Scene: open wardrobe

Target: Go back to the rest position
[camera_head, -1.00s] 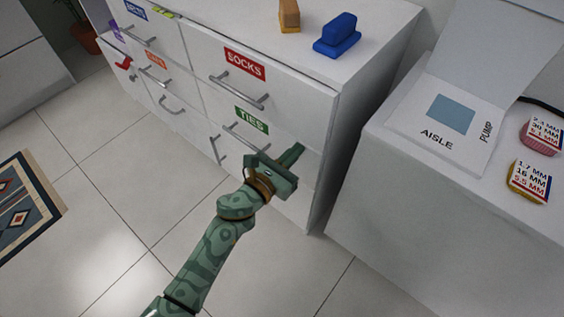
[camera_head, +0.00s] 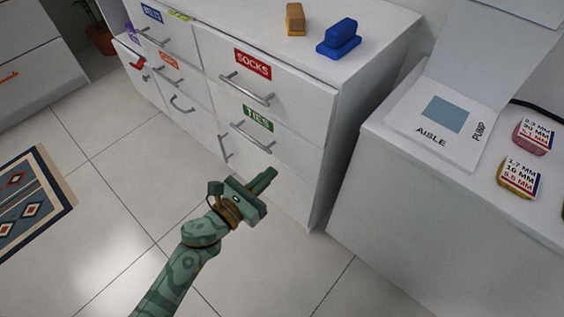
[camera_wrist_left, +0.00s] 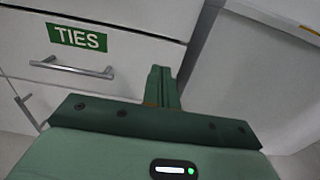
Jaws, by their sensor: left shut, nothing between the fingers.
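My left gripper (camera_head: 262,181) is green and comes in from the lower left in the head view. Its fingers are shut together with nothing between them. It hangs in front of the white dresser (camera_head: 290,165), below and apart from the handle of the drawer with the green TIES label (camera_head: 258,117). In the left wrist view the shut fingers (camera_wrist_left: 162,85) point toward the dresser front, to the right of the TIES handle (camera_wrist_left: 72,67). My right gripper is not in view.
A white cabinet (camera_head: 420,200) stands to the right, with an open box (camera_head: 440,120) and small labelled blocks on top. A blue object (camera_head: 338,38) and a tan block (camera_head: 295,18) sit on the dresser. The tiled floor at left is clear up to a patterned rug (camera_head: 35,200).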

